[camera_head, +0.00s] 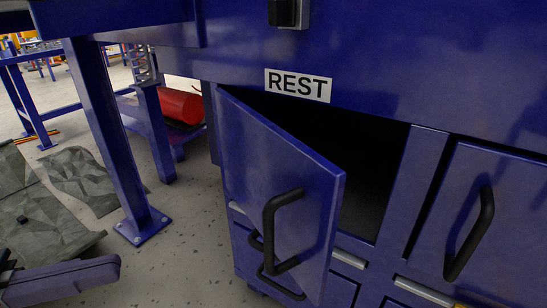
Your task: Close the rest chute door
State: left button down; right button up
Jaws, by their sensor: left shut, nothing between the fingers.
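The rest chute door (255,160) is a blue panel under a white REST label (297,85). It is hinged at its left side and stands ajar, with its right edge swung out towards me. A black bar handle (268,230) is on its front near the free edge. The dark chute opening (375,170) shows to the right of the door. My left gripper (108,270) is at the bottom left, shut and empty, well apart from the door. My right gripper is not in view.
A closed blue door with a black handle (472,232) is on the right. Lower panels are below, one with a dark handle (280,288). Speckled floor is clear between.

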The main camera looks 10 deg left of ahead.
pick_arm(q)
jog(key=s+d+b+x, duration=0.1)
jog(key=b+x, duration=0.2)
jog(key=x, duration=1.1)
jog(key=shift+s+d+b, duration=0.15)
jog(key=shift+b, duration=0.25)
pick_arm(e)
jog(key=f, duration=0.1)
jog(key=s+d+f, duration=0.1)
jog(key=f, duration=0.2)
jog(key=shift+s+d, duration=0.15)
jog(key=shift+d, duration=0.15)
pick_arm(q)
jog(key=shift+f, duration=0.1)
